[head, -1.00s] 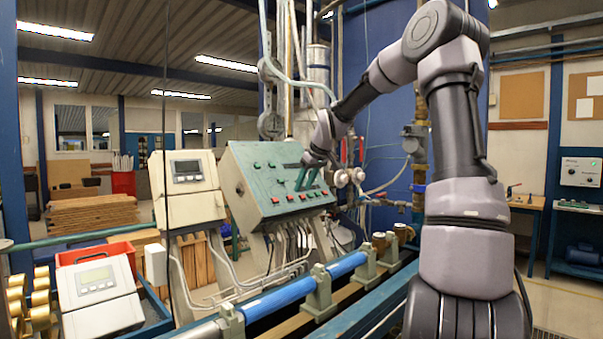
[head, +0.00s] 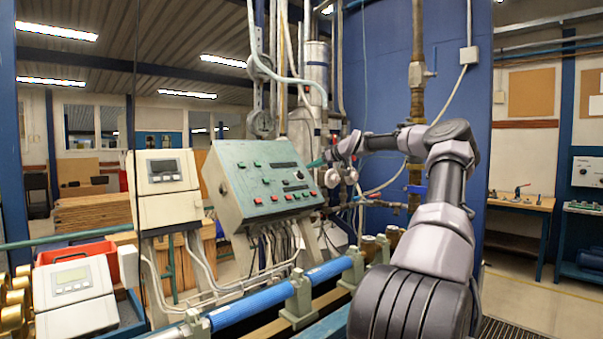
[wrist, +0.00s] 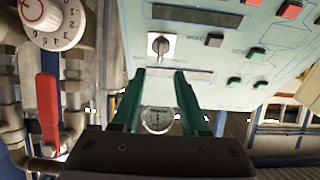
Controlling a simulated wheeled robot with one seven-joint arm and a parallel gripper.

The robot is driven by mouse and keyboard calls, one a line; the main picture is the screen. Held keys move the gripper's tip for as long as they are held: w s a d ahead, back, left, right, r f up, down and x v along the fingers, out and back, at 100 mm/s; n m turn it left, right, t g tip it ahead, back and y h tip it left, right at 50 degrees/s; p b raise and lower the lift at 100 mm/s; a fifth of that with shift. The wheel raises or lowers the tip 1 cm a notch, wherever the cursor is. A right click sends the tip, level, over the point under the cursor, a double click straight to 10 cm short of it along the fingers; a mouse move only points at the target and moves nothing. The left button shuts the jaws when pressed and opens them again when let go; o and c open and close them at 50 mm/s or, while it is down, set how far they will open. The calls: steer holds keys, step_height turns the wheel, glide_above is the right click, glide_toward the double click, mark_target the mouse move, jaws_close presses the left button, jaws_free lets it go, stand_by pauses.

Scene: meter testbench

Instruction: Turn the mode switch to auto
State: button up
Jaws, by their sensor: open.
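The mode switch (wrist: 160,45) is a small grey knob on a white square plate, set in the green control panel (wrist: 205,65). Its handle looks roughly upright in the wrist view; the labels around it are too small to read. In the head view the panel (head: 240,175) faces the front, with the switch probably among its small dark controls. My gripper (wrist: 160,73) is open and empty, its two green fingers pointing at the panel. The switch shows just beyond and between the fingertips, apart from them. In the head view my gripper (head: 316,163) is at the panel's right edge.
A white dial (wrist: 45,20) and a red valve handle (wrist: 48,112) are left of the fingers in the wrist view. Red and green buttons (wrist: 289,10) dot the panel. A blue pipe (head: 250,305) runs below it, and grey meters (head: 167,185) stand left.

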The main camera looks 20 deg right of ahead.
mark_target(301, 172)
steer(key=x, duration=0.8)
steer(key=shift+c, duration=0.3)
jaws_close()
